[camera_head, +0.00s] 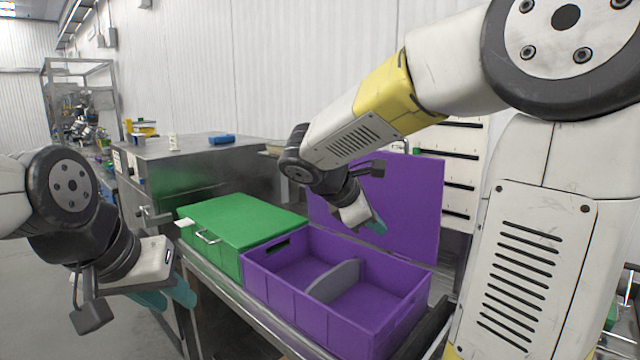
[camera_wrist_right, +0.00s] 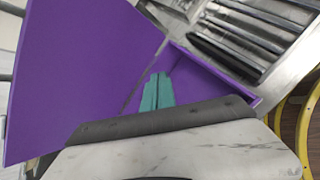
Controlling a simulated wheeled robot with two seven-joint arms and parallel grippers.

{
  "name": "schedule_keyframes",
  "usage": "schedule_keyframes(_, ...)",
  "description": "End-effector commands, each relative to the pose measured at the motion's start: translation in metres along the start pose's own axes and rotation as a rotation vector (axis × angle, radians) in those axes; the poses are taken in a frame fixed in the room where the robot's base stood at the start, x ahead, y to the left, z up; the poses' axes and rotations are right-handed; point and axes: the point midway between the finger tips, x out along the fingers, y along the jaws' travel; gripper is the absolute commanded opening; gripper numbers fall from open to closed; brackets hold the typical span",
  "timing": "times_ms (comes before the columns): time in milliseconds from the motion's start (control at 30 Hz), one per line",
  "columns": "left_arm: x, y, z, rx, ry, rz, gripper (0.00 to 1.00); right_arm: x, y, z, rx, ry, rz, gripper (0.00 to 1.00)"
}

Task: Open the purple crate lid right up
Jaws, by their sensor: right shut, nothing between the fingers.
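The purple crate (camera_head: 330,305) stands open on the metal bench, with a grey divider (camera_head: 333,282) inside. Its purple lid (camera_head: 412,200) stands up nearly upright along the crate's back edge; it also shows in the right wrist view (camera_wrist_right: 80,70). My right gripper (camera_head: 377,226) is in front of the lid, above the crate's back part; its teal fingers (camera_wrist_right: 157,92) are together and empty. The arm hides part of the lid, and I cannot tell whether the fingers touch it. My left gripper (camera_head: 168,298) is at the lower left, fingers apart, away from the crates.
A closed green crate (camera_head: 245,225) with a handle stands directly left of the purple crate. A metal cabinet (camera_head: 200,155) with a blue item (camera_head: 222,139) on top stands behind it. A white drawer unit (camera_head: 457,165) is behind the lid. The purple crate's visible inside is empty apart from the divider.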

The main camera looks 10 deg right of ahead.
Motion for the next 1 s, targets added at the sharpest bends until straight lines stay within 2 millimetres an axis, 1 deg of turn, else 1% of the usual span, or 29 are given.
schedule_keyframes(33,0.0,0.0,0.0,0.0,0.0,0.0,0.32,-0.001,0.028,-0.01,-0.145,-0.085,0.058,0.0)
schedule_keyframes(67,0.0,0.0,0.0,0.0,0.0,0.0,0.32,-0.003,0.044,-0.013,-0.222,-0.138,0.094,0.0)
schedule_keyframes(100,0.0,0.0,0.0,0.0,0.0,0.0,0.32,-0.007,0.065,-0.019,-0.317,-0.206,0.14,0.0)
schedule_keyframes(200,0.0,0.0,0.0,0.0,0.0,0.0,0.32,-0.02,0.108,-0.037,-0.504,-0.355,0.234,0.0)
schedule_keyframes(300,0.0,0.0,0.0,0.0,0.0,0.0,0.32,-0.034,0.136,-0.052,-0.621,-0.463,0.3,0.0)
schedule_keyframes(433,0.0,0.0,0.0,0.0,0.0,0.0,0.32,-0.043,0.154,-0.062,-0.689,-0.534,0.34,0.0)
schedule_keyframes(533,0.0,0.0,0.0,-0.001,0.0,0.0,0.32,-0.038,0.16,-0.06,-0.698,-0.546,0.345,0.0)
schedule_keyframes(800,0.0,0.0,0.0,-0.001,0.0,0.0,0.32,0.002,0.182,-0.043,-0.695,-0.544,0.342,0.0)
schedule_keyframes(1000,0.0,0.0,0.0,-0.001,0.0,0.0,0.32,0.025,0.195,-0.033,-0.695,-0.542,0.344,0.0)
